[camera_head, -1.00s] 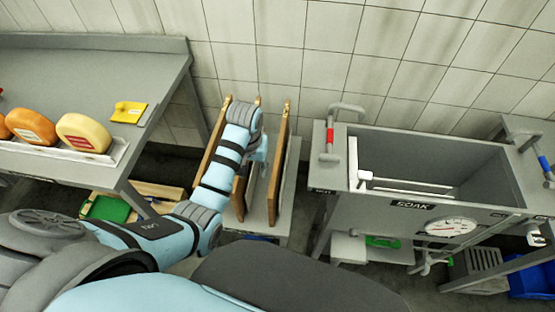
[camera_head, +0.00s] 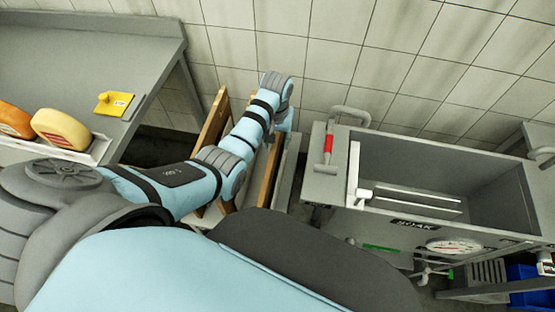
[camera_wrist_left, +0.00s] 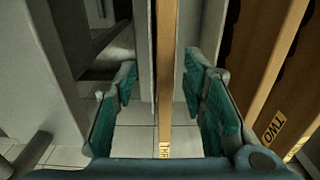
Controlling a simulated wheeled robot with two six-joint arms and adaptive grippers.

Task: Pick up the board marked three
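The board marked three (camera_wrist_left: 166,60) is a tan wooden board seen edge-on in the left wrist view, with a partly visible yellow tag low on its edge. My left gripper (camera_wrist_left: 162,85) is open, with one teal-padded finger on each side of this board and a gap on both sides. The board marked two (camera_wrist_left: 272,130) stands outside the right finger. In the head view my left arm reaches over the board rack, and the rightmost board (camera_head: 267,178) shows under the wrist. The gripper's fingers are mostly hidden there. My right gripper is not in view.
Another board (camera_head: 212,125) stands at the rack's left. A grey soak tank (camera_head: 410,225) with a red-gripped handle (camera_head: 328,145) is close on the right. At left, a steel table (camera_head: 75,65) holds cheese wheels (camera_head: 60,128) and a yellow item (camera_head: 114,103). A tiled wall is behind.

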